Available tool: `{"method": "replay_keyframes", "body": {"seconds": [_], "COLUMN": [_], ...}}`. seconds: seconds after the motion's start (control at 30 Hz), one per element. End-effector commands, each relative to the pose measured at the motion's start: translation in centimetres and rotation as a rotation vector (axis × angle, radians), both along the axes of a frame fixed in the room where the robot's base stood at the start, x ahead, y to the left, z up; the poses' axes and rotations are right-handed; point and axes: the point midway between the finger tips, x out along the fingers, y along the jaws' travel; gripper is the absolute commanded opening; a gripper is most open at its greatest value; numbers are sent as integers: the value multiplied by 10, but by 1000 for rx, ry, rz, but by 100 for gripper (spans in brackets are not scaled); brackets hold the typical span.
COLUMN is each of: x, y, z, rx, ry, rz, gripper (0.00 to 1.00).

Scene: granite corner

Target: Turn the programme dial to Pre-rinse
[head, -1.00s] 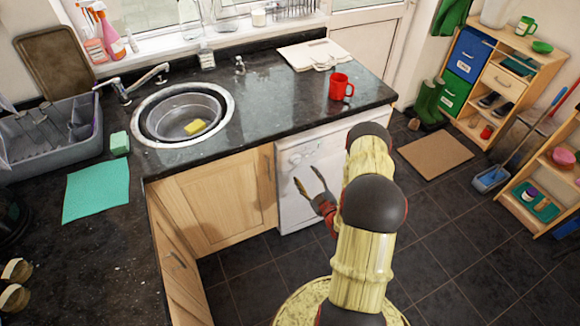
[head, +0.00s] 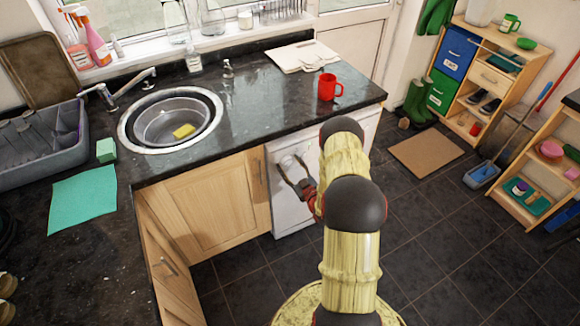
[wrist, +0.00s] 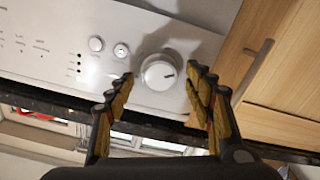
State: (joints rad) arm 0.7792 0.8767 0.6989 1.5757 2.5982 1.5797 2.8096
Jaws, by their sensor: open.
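The programme dial (wrist: 159,72) is a round white knob with a dark pointer mark, on the white front panel of the dishwasher (head: 287,205). In the wrist view the panel looks upside down, and the dial sits between and beyond my two fingertips. My gripper (wrist: 165,82) is open, one finger on each side of the dial, with no clear contact visible. In the head view my gripper (head: 292,168) is in front of the upper dishwasher panel. The programme labels near the dial are too small or washed out to read.
Two small round buttons (wrist: 108,47) sit beside the dial. A wooden cupboard door (head: 213,205) with a metal handle adjoins the dishwasher. The dark worktop (head: 262,115) overhangs above, with a red mug (head: 327,88) on it. The tiled floor in front is clear.

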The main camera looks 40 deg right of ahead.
Motion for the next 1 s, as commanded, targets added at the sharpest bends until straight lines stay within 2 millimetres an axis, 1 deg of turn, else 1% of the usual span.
{"method": "replay_keyframes", "body": {"seconds": [0.17, 0.9, 1.0], "x": [0, 0, 0], "y": [0, 0, 0], "z": [0, 0, 0], "rx": [0, 0, 0], "ry": [0, 1, 1], "rz": [0, 0, 0], "gripper": [53, 12, 9]}}
